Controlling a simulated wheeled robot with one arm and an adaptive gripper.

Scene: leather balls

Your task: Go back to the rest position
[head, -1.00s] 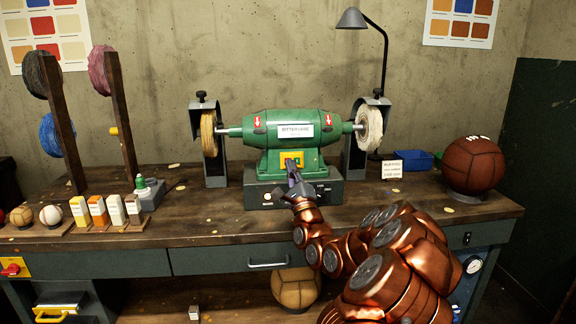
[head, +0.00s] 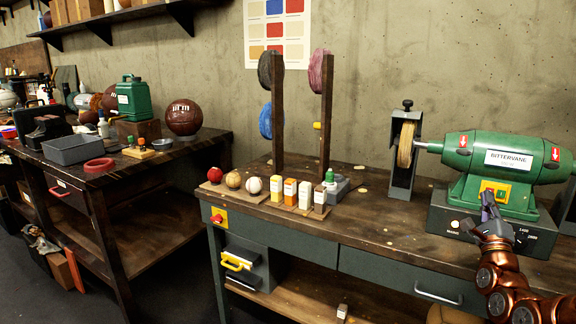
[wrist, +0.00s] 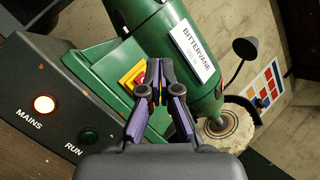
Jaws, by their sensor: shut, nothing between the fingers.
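My gripper (head: 488,205) is shut and empty. In the head view it is at the right, in front of the green bench grinder (head: 508,160) and close to the yellow switch plate (head: 494,191) on its base. In the wrist view my gripper (wrist: 153,70) has its fingertips together over the edge of the yellow switch plate (wrist: 132,79); I cannot tell whether they touch it. The MAINS lamp (wrist: 43,104) glows and the green RUN lamp (wrist: 88,137) looks dark.
The workbench (head: 400,225) carries a buffing wheel (head: 406,145), a rack of coloured wheels (head: 325,120), and small balls and blocks (head: 290,190). A second bench (head: 150,165) at the left holds a grey tray (head: 75,150) and a brown ball (head: 184,117). Dark floor shows between the benches.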

